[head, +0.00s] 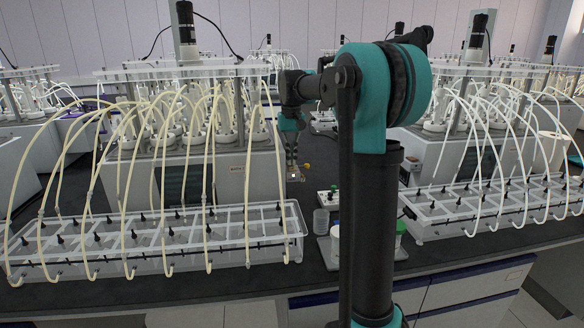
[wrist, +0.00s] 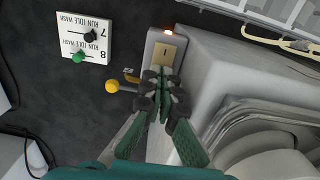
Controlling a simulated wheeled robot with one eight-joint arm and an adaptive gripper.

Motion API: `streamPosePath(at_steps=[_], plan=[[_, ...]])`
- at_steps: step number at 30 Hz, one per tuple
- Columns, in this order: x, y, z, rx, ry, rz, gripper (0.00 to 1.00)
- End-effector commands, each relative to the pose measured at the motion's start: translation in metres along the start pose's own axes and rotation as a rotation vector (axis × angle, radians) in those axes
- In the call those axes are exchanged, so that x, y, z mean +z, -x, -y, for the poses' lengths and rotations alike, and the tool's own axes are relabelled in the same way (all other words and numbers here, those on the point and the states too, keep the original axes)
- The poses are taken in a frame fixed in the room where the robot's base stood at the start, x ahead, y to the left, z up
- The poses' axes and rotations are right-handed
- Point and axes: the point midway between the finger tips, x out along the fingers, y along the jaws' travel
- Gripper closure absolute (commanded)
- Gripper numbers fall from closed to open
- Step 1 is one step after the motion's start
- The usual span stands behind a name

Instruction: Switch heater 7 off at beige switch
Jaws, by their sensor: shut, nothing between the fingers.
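The beige switch (wrist: 166,52) is a rocker plate on a narrow grey housing, with a dark mark on its upper part. My gripper (wrist: 161,72) is shut and empty. Its green fingers with dark tips lie over the lower edge of the switch in the wrist view; I cannot tell whether they touch it. In the head view my gripper (head: 292,163) points down at the switch (head: 294,176), beside the grey heater box (head: 235,175). The fingertips hide part of the rocker.
A yellow ball handle (wrist: 112,86) sits left of my fingers. A clear rack with tubes (head: 150,240) and cups (head: 321,221) stand nearby.

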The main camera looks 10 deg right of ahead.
Motion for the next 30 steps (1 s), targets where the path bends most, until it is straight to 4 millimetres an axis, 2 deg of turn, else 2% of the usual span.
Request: streamPosePath(at_steps=[10, 30], plan=[[0.0, 0.001, 0.0, 0.0, 0.0, 0.0, 1.0], [0.0, 0.049, 0.0, 0.0, 0.0, 0.0, 1.0]])
